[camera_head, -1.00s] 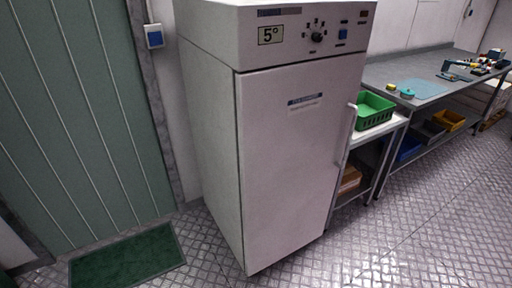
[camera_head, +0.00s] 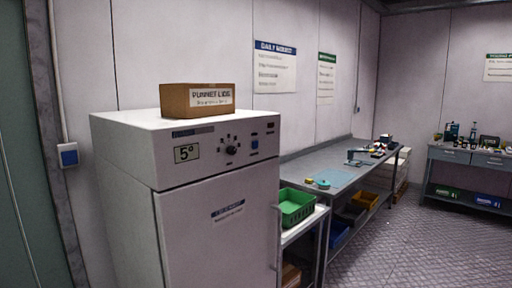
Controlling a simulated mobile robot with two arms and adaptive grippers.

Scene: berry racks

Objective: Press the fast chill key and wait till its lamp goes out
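A tall white chiller cabinet (camera_head: 215,235) stands at the left centre with its door shut. Its top panel has a display (camera_head: 187,153) reading 5°, a dark round dial (camera_head: 231,150) with marks around it, and a small blue key (camera_head: 255,144) to the right of the dial. Small dark marks sit above and beside the blue key; at this size I cannot read their labels or tell whether a lamp is lit. Neither of my grippers is in view.
A cardboard box (camera_head: 198,100) labelled punnet lids sits on the cabinet. Right of it, a green crate (camera_head: 297,207) stands on a side table, then a long grey bench (camera_head: 300,168). Another bench (camera_head: 470,158) is at the far right. The patterned floor (camera_head: 400,250) at the right is clear.

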